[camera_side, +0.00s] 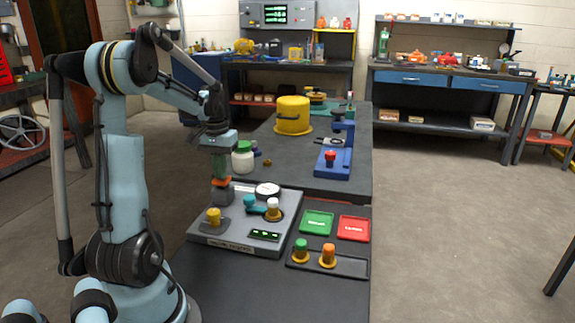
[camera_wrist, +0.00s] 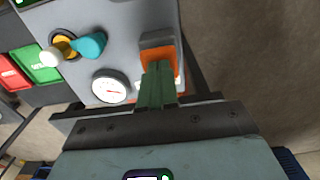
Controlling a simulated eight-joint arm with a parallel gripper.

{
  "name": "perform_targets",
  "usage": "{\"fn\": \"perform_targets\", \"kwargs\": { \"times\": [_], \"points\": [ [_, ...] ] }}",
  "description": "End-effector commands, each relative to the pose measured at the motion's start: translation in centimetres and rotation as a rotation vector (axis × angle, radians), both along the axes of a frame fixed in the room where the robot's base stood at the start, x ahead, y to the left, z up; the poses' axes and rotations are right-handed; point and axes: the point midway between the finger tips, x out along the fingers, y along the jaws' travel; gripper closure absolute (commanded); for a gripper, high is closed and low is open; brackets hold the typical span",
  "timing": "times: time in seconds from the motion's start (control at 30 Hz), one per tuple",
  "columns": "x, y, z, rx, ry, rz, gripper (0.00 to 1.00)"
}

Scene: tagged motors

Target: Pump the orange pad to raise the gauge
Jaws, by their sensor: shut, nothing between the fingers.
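The orange pad (camera_side: 221,181) sits on a dark block at the back left of the grey test panel (camera_side: 208,235). My gripper (camera_side: 221,177) points down onto it, with its green fingers shut and nothing between them. In the wrist view, the fingertips (camera_wrist: 157,70) overlap the orange pad (camera_wrist: 153,57); whether they press it cannot be told. The round white gauge (camera_side: 267,189) stands just right of the pad. In the wrist view, the gauge (camera_wrist: 110,86) shows a reddish needle, but its reading is too small to tell.
A teal handle (camera_side: 255,203), a white-topped knob (camera_side: 272,207) and a yellow knob (camera_side: 213,216) stand on the panel. A tray (camera_side: 345,265) with two motors, green and red pads lie to the right. A white jar (camera_side: 242,158) stands behind.

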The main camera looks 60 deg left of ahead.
Motion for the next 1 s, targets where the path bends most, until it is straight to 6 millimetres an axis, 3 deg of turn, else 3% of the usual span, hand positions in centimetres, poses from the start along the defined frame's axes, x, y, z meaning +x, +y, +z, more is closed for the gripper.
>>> {"fn": "perform_targets", "kwargs": {
  "times": [0.23,0.7,1.0],
  "points": [
    [0.0,0.0,0.3,0.001,-0.001,0.000,1.00],
    [0.0,0.0,3.2,0.001,-0.001,0.000,1.00],
    [0.0,0.0,3.7,0.001,-0.001,0.000,1.00]
  ]
}}
